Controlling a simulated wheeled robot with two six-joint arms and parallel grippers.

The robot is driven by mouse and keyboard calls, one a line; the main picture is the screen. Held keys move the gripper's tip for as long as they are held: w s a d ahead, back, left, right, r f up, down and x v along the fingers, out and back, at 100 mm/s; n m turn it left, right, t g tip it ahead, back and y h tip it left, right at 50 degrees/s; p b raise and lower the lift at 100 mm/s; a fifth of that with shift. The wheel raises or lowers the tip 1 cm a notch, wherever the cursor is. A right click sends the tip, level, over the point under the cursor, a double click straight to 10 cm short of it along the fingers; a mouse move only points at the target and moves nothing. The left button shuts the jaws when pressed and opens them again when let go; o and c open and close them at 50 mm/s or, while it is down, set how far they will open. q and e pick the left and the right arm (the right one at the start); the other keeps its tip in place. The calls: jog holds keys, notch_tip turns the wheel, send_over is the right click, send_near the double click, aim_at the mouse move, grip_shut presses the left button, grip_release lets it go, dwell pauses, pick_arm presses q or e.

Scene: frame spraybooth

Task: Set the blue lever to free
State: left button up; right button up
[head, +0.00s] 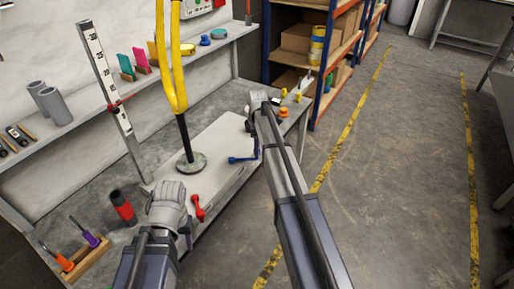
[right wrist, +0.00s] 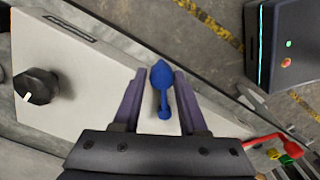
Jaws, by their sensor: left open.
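The blue lever (head: 242,159) sticks out from the front edge of the pale panel box (head: 220,150) on the bench. In the right wrist view the blue lever (right wrist: 161,88) lies between the two spread fingers of my right gripper (right wrist: 160,95), with a gap on each side. In the head view the right gripper (head: 258,103) is mostly hidden by its own wrist. My left gripper (head: 172,205) is open near the box's near end, left of a red lever (head: 199,208). Its fingertips are hard to make out. I cannot read any position mark by the blue lever.
A black knob (right wrist: 38,86) is on the panel. A yellow hose (head: 174,60) with a black rod and round base stands on the box. A red-and-black cylinder (head: 123,207) and a tool rack (head: 86,256) lie left of my left gripper. The floor at right is clear.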

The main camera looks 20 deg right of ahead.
jog(key=o, duration=0.4)
jog(key=shift+r, duration=0.15)
notch_tip(320, 180, up, 8)
jog(key=p, duration=0.8)
jog(key=shift+f, duration=0.2)
jog(key=s+a+r+m+p, duration=0.3)
jog(key=s+a, duration=0.4)
jog(key=s, duration=0.3)
jog(key=s+a+r+m+p, duration=0.3)
jog(key=s+a, duration=0.5)
jog(key=s, duration=0.2)
jog(key=s+a+r+m+h+p, duration=0.1)
jog(key=s+a+r+m+p, duration=0.2)
jog(key=s+a, duration=0.5)
jog(key=s+r, duration=0.1)
jog(key=s, duration=0.2)
jog(key=shift+p, duration=0.4)
